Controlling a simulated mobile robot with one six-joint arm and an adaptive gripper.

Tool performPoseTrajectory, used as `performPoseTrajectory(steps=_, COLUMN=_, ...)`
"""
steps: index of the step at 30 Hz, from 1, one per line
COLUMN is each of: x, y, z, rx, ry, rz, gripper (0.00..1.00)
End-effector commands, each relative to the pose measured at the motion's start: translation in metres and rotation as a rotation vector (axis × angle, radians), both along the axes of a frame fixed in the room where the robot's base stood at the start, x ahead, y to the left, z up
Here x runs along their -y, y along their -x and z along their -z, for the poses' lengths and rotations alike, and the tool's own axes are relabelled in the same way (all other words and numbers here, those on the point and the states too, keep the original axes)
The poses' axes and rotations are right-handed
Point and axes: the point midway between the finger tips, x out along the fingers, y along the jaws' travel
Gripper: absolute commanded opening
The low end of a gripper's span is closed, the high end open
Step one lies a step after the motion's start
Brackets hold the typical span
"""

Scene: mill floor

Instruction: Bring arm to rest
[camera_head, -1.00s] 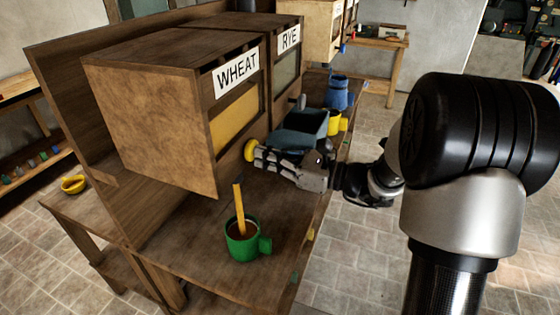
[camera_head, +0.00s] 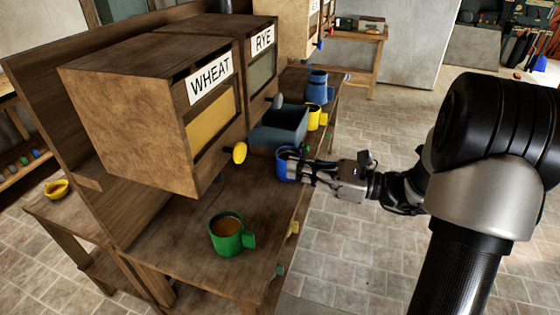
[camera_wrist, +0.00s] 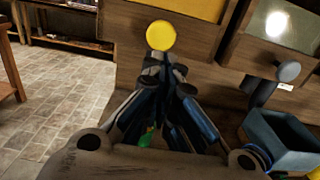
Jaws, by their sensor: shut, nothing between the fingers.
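My gripper (camera_head: 290,168) is shut and empty. In the head view it reaches in from the right, over the front edge of the bench (camera_head: 180,235), with its fingertips overlapping a blue mug (camera_head: 282,165); I cannot tell whether they touch. In the wrist view the shut fingers (camera_wrist: 160,68) point toward the yellow knob (camera_wrist: 161,36), which shows just beyond the tips. In the head view that knob (camera_head: 239,153) is on the WHEAT bin (camera_head: 135,120), clear of my gripper. A green mug (camera_head: 230,240) with brown contents stands upright on the bench below the bin.
The RYE bin (camera_head: 262,72) adjoins WHEAT, with a grey-blue open tray (camera_head: 278,132) below it. A yellow mug (camera_head: 314,116) and a blue jug (camera_head: 317,88) stand further along the bench. The tiled floor (camera_head: 365,255) right of the bench is open.

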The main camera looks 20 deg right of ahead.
Motion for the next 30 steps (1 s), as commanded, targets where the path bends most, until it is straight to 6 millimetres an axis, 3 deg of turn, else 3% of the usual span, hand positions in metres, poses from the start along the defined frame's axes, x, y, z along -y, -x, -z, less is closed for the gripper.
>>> performPoseTrajectory(steps=19, x=0.002, y=0.005, z=-0.001, rx=0.002, ry=0.011, rz=-0.010, gripper=0.00)
performPoseTrajectory(steps=23, x=-0.029, y=0.022, z=-0.006, rx=0.021, ry=0.119, rz=-0.107, gripper=0.00)
performPoseTrajectory(steps=26, x=-0.072, y=0.053, z=-0.009, rx=0.064, ry=0.303, rz=-0.260, gripper=0.00)
performPoseTrajectory(steps=30, x=-0.118, y=0.116, z=-0.001, rx=0.177, ry=0.639, rz=-0.522, gripper=0.00)
